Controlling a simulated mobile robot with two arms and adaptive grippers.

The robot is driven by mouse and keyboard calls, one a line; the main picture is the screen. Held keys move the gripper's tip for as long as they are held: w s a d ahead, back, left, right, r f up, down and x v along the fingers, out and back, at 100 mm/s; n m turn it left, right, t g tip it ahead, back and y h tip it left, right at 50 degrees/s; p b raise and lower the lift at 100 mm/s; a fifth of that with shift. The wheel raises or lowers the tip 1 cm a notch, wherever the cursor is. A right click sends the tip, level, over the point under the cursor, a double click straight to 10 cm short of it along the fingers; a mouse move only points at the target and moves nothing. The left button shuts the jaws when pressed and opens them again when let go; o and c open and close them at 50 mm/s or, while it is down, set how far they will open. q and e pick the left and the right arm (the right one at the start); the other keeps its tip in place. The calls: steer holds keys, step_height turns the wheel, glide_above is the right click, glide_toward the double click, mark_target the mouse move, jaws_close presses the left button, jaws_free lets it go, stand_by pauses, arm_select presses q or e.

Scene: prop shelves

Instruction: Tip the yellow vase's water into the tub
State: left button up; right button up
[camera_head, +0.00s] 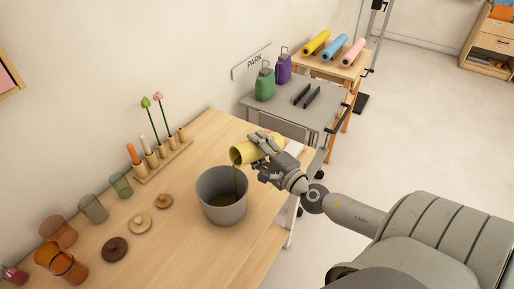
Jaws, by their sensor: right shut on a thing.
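The yellow vase (245,153) is held tilted on its side above the grey tub (221,199), with its mouth to the left over the tub's rim. A thin dark stream runs from the mouth down into the tub, and dark liquid shows in the tub's bottom. My right gripper (264,146) is shut around the vase and hides much of its body. The tub stands upright on the wooden table (255,215). My left gripper is not in view.
A wooden rack (165,162) with flower stems stands behind the tub. Glass jars (92,208) and round lids (139,223) are to the left. A grey cart (290,108) holds green and purple bottles. The table's right side is mostly clear.

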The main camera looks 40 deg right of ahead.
steer(key=shift+a+f+n, duration=0.1)
steer(key=shift+f+n, duration=0.45)
steer(key=shift+n, duration=0.45)
stand_by(0.8)
steer(key=shift+a+f+n, duration=0.15)
steer(key=shift+f+n, duration=0.05)
steer(key=shift+n, duration=0.2)
stand_by(0.6)
steer(key=shift+r+p, duration=0.15)
steer(key=shift+p, duration=0.35)
steer(key=shift+r+n+p, duration=0.15)
steer(key=shift+n+p, duration=0.2)
steer(key=shift+n, duration=0.05)
steer(key=shift+a, duration=0.1)
stand_by(1.8)
stand_by(0.5)
